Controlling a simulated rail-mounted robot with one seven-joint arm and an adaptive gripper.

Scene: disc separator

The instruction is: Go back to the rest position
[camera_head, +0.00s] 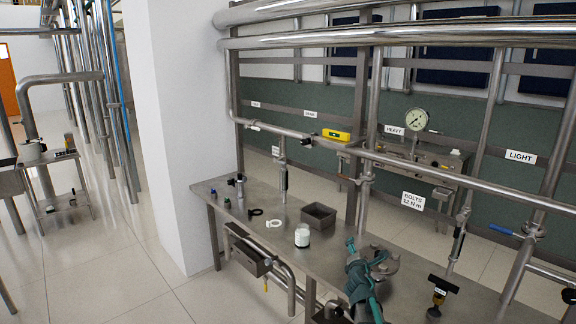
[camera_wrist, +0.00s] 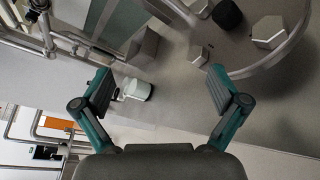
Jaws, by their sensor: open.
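My gripper (camera_wrist: 160,85) is open and empty in the wrist view, with its two teal-and-grey fingers spread wide. In the head view my gripper (camera_head: 366,262) shows in teal at the right part of the steel bench, over or beside a round metal flange (camera_head: 388,256). The same kind of round part with hex bolts (camera_wrist: 268,32) fills the upper right of the wrist view. I cannot tell the exact gap between the fingers and the flange.
The steel bench (camera_head: 262,235) carries a white jar (camera_head: 302,236), a grey open tray (camera_head: 318,215), a white ring (camera_head: 274,223) and a black ring (camera_head: 255,212). Pipes (camera_head: 400,163) cross above. A black-topped tool (camera_head: 440,290) stands to the right. A white pillar (camera_head: 190,110) rises left.

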